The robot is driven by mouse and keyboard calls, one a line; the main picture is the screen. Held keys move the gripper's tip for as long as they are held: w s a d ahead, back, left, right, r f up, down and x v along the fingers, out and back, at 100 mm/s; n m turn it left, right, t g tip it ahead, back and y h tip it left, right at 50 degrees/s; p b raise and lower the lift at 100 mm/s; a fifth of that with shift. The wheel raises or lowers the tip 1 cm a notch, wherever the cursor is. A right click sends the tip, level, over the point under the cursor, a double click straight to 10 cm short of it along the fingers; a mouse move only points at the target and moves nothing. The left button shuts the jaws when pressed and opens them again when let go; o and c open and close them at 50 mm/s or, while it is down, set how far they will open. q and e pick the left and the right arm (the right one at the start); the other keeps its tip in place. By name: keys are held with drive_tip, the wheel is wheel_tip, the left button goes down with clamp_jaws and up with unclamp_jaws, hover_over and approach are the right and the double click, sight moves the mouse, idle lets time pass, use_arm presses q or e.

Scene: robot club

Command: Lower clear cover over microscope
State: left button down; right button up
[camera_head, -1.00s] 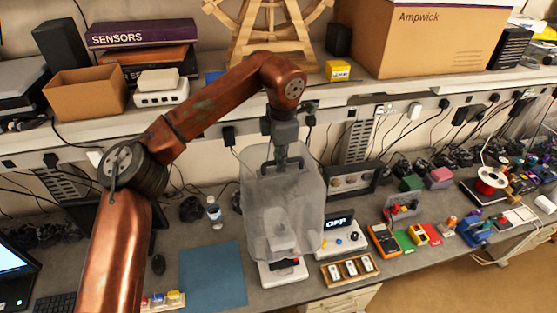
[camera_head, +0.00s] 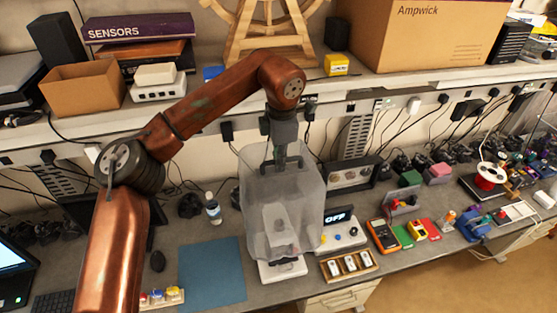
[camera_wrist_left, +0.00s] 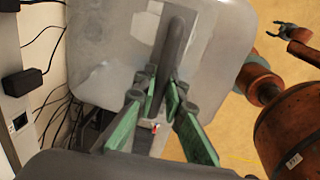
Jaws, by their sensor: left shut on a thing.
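The clear cover (camera_head: 253,190) is a cloudy, see-through box with a dark handle on top. It hangs upright over the pale microscope (camera_head: 277,222), which shows blurred through its front wall. The microscope's base (camera_head: 283,271) shows below the cover's lower edge. My left gripper (camera_head: 282,158) is above the cover, shut on its handle. In the left wrist view, the green fingers (camera_wrist_left: 160,105) are on both sides of the dark handle (camera_wrist_left: 176,45), above the cover's top (camera_wrist_left: 105,50). My right gripper (camera_wrist_left: 284,31) is small at the upper right there, empty, its fingers apart.
A blue mat (camera_head: 212,275) lies left of the microscope. A display box (camera_head: 342,230) and a wooden tray (camera_head: 349,266) stand close on its right. A bottle (camera_head: 213,208) stands behind the mat. The shelf (camera_head: 370,88) runs behind my left arm.

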sight(279, 176)
use_arm(q)
drive_tip(key=shift+f+b, duration=1.5)
drive_tip(key=shift+f, duration=1.3)
wheel_tip(279, 176, down, 8)
drive_tip(key=b, duration=0.4)
drive_tip(key=shift+s, duration=0.1)
wheel_tip(279, 176, down, 8)
drive_tip(key=b, duration=0.5)
drive_tip(key=shift+d, duration=0.1)
wheel_tip(279, 176, down, 6)
drive_tip(key=b, duration=0.3)
drive_tip(key=shift+b, duration=0.35)
drive_tip(key=shift+s, duration=0.1)
